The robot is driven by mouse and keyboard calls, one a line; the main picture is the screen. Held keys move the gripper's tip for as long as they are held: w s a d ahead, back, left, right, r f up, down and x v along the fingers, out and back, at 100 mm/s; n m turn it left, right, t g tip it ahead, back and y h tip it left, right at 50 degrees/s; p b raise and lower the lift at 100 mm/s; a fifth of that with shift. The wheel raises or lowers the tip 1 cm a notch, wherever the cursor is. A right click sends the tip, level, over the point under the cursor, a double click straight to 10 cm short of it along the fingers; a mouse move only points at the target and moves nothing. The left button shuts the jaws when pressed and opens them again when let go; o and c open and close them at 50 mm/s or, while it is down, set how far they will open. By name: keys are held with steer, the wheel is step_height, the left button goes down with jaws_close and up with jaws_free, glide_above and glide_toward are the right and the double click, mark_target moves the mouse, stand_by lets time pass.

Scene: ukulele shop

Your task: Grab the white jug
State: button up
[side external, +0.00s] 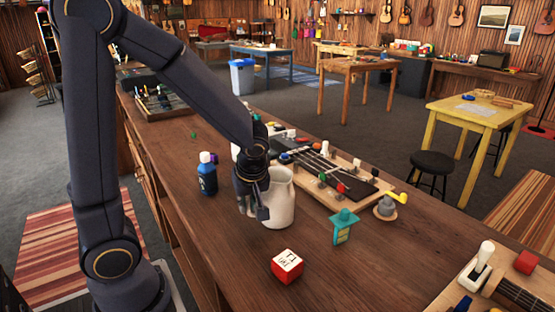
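The white jug (281,203) stands upright on the wooden workbench, in the middle of the side external view. My gripper (253,210) is low over the bench at the jug's left side, pointing down. It overlaps the jug in the picture and hides part of its left side. I cannot tell whether the fingers touch the jug or how far apart they are.
A blue bottle (207,176) stands left of the gripper. A red-and-white cube (287,266) and a teal item (344,226) lie nearer the camera. A fretboard on a wooden board (342,199) with several small parts lies behind the jug. Bare bench (228,248) shows in front.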

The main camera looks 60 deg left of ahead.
jaws_close()
steer(key=shift+w+r, duration=0.1)
steer(key=shift+r, duration=0.15)
stand_by(0.4)
